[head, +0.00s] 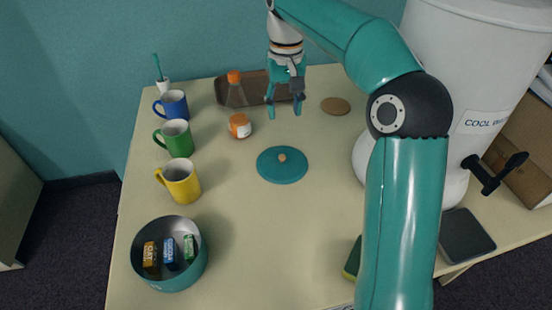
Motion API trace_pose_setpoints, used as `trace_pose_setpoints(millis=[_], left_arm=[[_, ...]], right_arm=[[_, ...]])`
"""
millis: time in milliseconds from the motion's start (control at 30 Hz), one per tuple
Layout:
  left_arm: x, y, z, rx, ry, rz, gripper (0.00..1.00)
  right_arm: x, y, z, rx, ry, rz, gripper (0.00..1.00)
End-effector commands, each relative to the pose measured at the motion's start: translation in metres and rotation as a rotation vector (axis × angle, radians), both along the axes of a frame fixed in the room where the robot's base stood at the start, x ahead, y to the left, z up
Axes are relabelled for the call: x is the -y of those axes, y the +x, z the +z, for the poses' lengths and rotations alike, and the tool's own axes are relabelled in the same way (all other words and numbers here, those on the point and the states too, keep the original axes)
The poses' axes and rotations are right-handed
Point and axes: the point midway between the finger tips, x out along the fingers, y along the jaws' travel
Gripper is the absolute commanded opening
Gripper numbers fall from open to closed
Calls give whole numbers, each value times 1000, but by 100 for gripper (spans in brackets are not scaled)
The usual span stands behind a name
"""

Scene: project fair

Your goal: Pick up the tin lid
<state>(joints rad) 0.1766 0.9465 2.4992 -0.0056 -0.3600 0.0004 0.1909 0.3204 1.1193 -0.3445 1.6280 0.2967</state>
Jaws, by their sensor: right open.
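The tin lid (272,171) is a round teal disc with a small tan knob in its middle. It lies flat on the table in the centre of the head view. My right gripper (284,113) is open and empty. Its fingers point down, above the table and beyond the lid in the picture, apart from it. An open teal tin (171,278) stands at the front left with several small wrapped bars inside. My left gripper is not in view.
Blue (173,105), green (176,139) and yellow (180,182) mugs line the left edge. A white water cooler (456,100) fills the right. The table (265,235) is clear in front of the lid.

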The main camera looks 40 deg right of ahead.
Motion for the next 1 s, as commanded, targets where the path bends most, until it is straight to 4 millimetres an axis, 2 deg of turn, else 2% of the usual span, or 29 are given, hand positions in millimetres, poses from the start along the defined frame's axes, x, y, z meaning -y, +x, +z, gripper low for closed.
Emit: trace_pose_setpoints(millis=[33, 333, 500, 667, 1000], left_arm=[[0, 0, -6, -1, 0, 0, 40], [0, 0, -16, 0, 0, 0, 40], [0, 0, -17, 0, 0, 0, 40], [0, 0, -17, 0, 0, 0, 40], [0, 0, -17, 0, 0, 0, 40]], right_arm=[[-2, 1, -14, -5, 2, 5, 49], [-7, 6, -76, -5, 2, 15, 49], [-7, 7, -94, -2, 1, 18, 49], [-7, 7, -101, -2, 1, 18, 49], [-6, 4, -144, -3, 2, 19, 49]])
